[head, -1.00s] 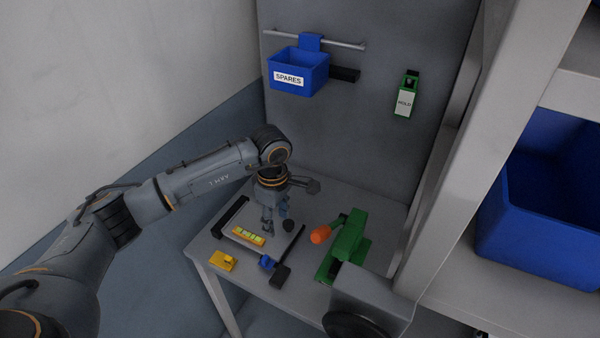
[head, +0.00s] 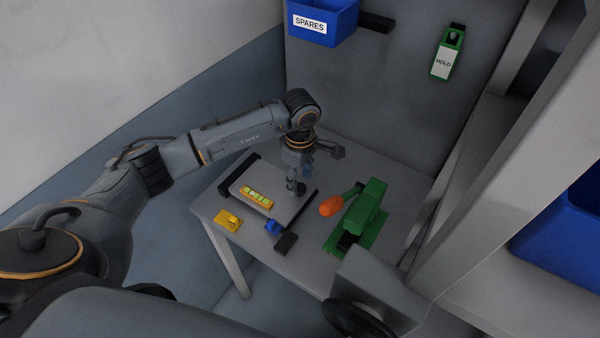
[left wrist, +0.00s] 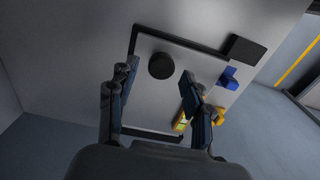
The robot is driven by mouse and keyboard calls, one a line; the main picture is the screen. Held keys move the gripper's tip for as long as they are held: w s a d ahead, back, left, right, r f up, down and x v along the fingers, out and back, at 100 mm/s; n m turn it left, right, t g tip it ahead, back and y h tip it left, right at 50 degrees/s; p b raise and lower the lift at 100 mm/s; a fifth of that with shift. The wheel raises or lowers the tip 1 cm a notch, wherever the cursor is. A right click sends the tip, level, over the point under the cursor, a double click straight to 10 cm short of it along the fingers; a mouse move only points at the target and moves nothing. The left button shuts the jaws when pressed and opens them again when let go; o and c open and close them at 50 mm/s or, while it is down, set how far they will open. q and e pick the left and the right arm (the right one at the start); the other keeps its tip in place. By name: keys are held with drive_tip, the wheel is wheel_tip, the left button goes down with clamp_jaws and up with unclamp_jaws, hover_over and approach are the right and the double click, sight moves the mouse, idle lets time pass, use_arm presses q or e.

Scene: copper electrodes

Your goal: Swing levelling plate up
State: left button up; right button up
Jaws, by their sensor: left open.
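The levelling plate (head: 238,184) is a flat light-grey plate on the table, lying down, with dark bars along its edges. It carries a yellow level with green vials (head: 257,197) and a round black knob (head: 300,189). My left gripper (head: 298,180) is pointed down over the knob end of the plate, its jaws apart. In the left wrist view the plate (left wrist: 200,66) and knob (left wrist: 161,66) show beyond the two spread fingers (left wrist: 157,92). The knob appears between the finger lines; I cannot tell the gap to it. My right gripper is out of view.
A yellow piece (head: 228,221), a blue piece (head: 272,226) and a black block (head: 286,243) are at the plate's near side. A green device with an orange-ended handle (head: 366,212) stands right of it. A green HOLD holder (head: 447,54) and blue SPARES bin (head: 322,22) hang behind.

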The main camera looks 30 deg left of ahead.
use_arm(q)
drive_tip(key=shift+s+f, duration=0.1)
drive_tip(key=shift+f, duration=0.65)
drive_tip(key=shift+r, duration=0.25)
drive_tip(key=shift+f+b, duration=0.4)
drive_tip(key=shift+b, duration=0.2)
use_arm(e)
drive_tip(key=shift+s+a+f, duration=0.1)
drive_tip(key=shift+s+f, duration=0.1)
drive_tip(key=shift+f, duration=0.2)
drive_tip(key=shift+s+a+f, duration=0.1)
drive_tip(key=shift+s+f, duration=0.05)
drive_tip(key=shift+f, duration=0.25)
use_arm(q)
drive_tip(key=shift+c, duration=0.4)
drive_tip(key=c, duration=0.9)
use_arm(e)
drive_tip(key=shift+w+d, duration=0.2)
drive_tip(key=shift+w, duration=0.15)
